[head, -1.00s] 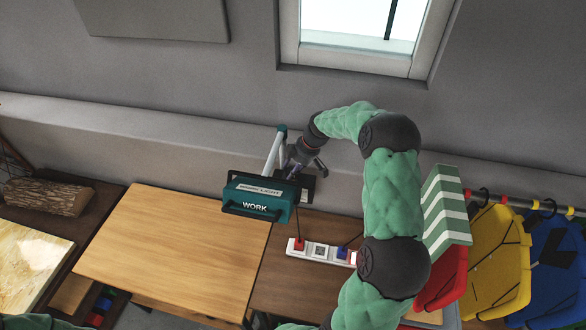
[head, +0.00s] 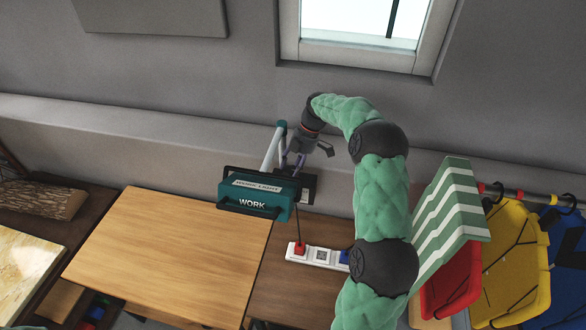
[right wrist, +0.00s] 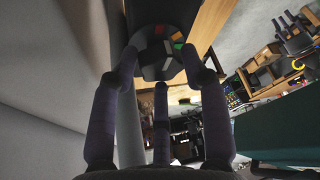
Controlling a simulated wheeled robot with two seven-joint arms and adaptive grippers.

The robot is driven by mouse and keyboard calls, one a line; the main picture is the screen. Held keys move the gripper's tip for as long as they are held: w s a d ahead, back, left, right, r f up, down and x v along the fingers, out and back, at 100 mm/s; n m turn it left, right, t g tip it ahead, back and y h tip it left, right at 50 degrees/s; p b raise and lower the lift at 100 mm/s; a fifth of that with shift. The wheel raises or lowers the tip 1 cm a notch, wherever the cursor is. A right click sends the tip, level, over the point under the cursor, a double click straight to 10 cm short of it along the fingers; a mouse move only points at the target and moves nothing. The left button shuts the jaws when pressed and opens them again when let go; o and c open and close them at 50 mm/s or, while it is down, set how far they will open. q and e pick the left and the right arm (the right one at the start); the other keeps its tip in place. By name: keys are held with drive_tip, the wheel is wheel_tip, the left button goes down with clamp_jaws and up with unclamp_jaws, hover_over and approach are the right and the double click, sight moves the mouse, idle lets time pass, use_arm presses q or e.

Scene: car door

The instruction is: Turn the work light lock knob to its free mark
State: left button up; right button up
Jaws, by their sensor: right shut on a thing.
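The teal work light (head: 253,197) hangs on a pale post (head: 272,148) at the table's back right edge. The post rises from a dark base (head: 308,186). My right gripper (head: 293,163) reaches down behind the lamp head, close beside the post. In the right wrist view, my right gripper's fingers (right wrist: 162,78) close around a round dark knob dial (right wrist: 158,52) with orange, red, green and pale marks. Which mark the knob points at cannot be told. The lamp head hides the knob in the head view. My left gripper is not in view.
A white power strip (head: 318,256) with a red plug lies on the dark bench right of the bare wooden table (head: 165,255). Striped cloth (head: 452,220) and red, yellow and blue bins hang at right. A wall ledge (head: 120,122) runs behind.

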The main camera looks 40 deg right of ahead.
drive_tip(key=shift+n, duration=0.6)
drive_tip(key=shift+g, duration=0.3)
drive_tip(key=o, duration=0.8)
drive_tip(key=shift+o, duration=0.2)
drive_tip(key=v, duration=1.2)
